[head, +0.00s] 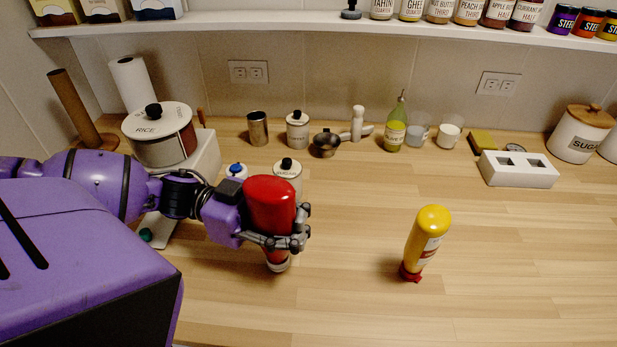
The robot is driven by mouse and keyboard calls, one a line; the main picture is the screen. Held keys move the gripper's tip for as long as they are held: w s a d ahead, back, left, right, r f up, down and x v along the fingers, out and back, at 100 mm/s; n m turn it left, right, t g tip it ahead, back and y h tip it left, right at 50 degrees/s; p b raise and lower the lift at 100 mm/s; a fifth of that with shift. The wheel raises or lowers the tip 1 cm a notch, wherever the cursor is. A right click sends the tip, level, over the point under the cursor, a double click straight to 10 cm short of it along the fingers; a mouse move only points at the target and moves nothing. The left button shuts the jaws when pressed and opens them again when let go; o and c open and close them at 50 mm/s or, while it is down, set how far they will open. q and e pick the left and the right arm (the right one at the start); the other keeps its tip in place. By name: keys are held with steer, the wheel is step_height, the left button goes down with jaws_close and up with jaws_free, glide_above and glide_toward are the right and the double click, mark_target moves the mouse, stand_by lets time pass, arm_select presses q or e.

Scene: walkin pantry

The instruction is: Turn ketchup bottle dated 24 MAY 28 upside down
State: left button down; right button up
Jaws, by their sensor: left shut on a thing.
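A red bottle (269,199), which looks like ketchup, is in my left gripper (277,240). The gripper's fingers are shut around its lower half. The broad rounded red end is up and a narrower whitish end is down, so it looks cap-down. I cannot tell whether its lower end touches the counter. No date can be read on it, and the fingers hide part of its side. A yellow bottle (429,236) stands apart to the right, with its red cap down on the counter. My right gripper is not in view.
A white block with two square holes (518,170) lies at the right rear. Behind the gripper are a sugar canister (288,174) and a rice canister (160,135). An oil bottle (396,125) and several small containers line the wall. The wooden counter's (345,285) front middle is clear.

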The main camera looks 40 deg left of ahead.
arm_select(q)
steer(key=shift+f, duration=0.4)
stand_by(0.5)
steer(key=c, duration=1.1)
jaws_free()
steer(key=shift+r, duration=0.1)
step_height(320, 180, up, 10)
steer(key=shift+f, duration=0.1)
stand_by(0.4)
